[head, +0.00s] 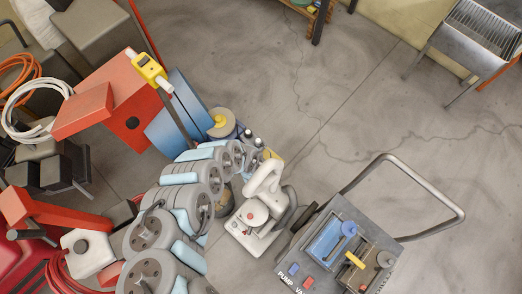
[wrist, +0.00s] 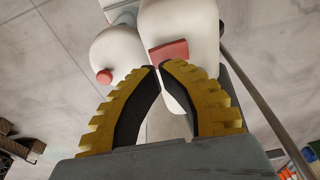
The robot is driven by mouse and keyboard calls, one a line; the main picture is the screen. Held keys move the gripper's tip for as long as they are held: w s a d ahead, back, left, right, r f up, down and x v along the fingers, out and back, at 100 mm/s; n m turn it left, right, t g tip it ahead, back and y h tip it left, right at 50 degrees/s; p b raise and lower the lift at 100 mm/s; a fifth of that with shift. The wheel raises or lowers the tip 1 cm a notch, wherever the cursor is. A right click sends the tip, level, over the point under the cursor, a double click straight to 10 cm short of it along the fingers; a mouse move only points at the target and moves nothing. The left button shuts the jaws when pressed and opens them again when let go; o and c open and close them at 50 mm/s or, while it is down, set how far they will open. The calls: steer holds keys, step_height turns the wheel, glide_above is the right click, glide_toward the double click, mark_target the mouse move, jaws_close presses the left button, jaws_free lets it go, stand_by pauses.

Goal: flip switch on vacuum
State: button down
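A grey machine panel (head: 343,238) with a bent tube handle (head: 455,205) stands at the lower right of the head view. Near its lower edge are a blue switch (head: 293,269) and a red switch (head: 307,283). The lettering below reads "PUMP" and, cut off by the frame edge, "VA". I cannot tell which way the switches are set. I cannot make out my gripper in the head view.
A white handled unit (head: 262,205) stands just left of the panel, beside several grey discs with blue parts. A red box (head: 125,110) and coiled hoses (head: 35,105) crowd the left. The floor (head: 350,110) between is clear.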

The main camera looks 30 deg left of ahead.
steer(key=shift+f+b, duration=1.4)
steer(key=shift+f, duration=0.05)
stand_by(1.0)
steer(key=shift+r, duration=0.1)
steer(key=shift+r+p, duration=2.65)
steer(key=shift+r, duration=0.85)
steer(key=shift+f, duration=0.1)
